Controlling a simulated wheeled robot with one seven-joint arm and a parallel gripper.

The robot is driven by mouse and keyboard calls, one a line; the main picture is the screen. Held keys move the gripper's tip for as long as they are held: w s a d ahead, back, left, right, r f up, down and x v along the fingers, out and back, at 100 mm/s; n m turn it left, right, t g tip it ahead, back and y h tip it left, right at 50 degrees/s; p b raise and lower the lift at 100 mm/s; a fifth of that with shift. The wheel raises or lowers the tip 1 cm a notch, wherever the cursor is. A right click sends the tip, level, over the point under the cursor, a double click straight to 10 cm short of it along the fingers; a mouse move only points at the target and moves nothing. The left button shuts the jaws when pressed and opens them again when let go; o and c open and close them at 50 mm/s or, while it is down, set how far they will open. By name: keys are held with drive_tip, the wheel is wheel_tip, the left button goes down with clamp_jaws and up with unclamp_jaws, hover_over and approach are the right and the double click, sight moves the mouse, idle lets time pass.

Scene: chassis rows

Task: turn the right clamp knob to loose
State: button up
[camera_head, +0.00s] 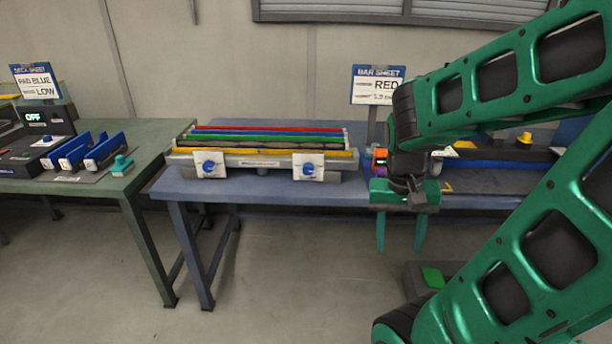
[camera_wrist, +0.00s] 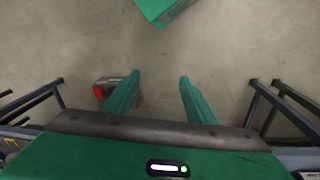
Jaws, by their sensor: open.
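The clamp fixture (camera_head: 262,163) sits on the blue table in the head view, with red, blue, green and yellow bars lying across it. Its right clamp knob (camera_head: 308,168) is a blue disc on a white plate at the front right. The left clamp knob (camera_head: 208,166) is a like blue disc at the front left. My gripper (camera_head: 400,245) is open and empty, fingers pointing down, in front of the table's edge and to the right of the right knob. In the wrist view my gripper (camera_wrist: 157,85) shows two spread green fingers over bare floor; no knob shows there.
A green table (camera_head: 100,190) at left bears blue blocks and a box reading OFF (camera_head: 38,120). Small coloured parts (camera_head: 380,160) lie near my wrist. The floor before the fixture is clear.

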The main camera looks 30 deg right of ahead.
drive_tip(key=w+d+f+m+g+h, duration=0.1)
drive_tip(key=w+d+f+m+h, duration=0.5)
drive_tip(key=d, duration=0.4)
drive_tip(key=w+d+n+t+h, duration=0.1)
drive_tip(key=w+d+t+h, duration=0.25)
drive_tip(key=w+h, duration=0.45)
drive_tip(key=n+t+y, duration=0.5)
drive_tip(key=n+t, duration=0.5)
drive_tip(key=t, duration=0.3)
approach(307, 171)
drive_tip(key=x, duration=0.8)
drive_tip(key=shift+w+d+r, duration=0.1)
drive_tip(key=shift+w+d, duration=0.15)
drive_tip(key=shift+w, duration=0.1)
drive_tip(key=c, duration=1)
